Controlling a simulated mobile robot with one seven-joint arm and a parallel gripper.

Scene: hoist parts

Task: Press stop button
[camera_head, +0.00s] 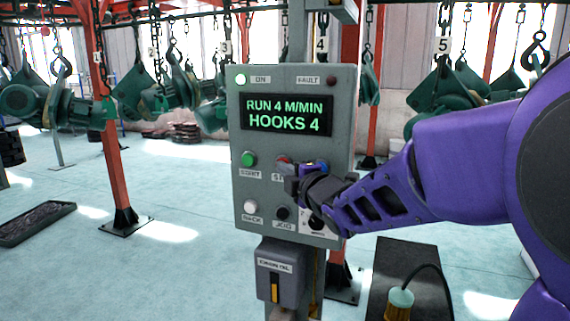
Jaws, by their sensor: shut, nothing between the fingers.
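The grey control panel (293,140) stands upright on a post in the middle of the head camera view. My gripper (289,177) is shut and empty, in front of the panel just below and right of the red button. It hides part of that button and its label. I cannot tell whether the fingers touch the panel. The green start button (249,159) is to the left. The display (286,115) reads "RUN 4 M/MIN HOOKS 4", and the ON lamp (241,79) is lit.
A white button (250,206), a black jog button (283,213) and a partly hidden dark knob (315,223) form the lower row. A grey box (281,273) is mounted below. Green parts hang on numbered hooks behind. A dark mat (388,258) lies at lower right.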

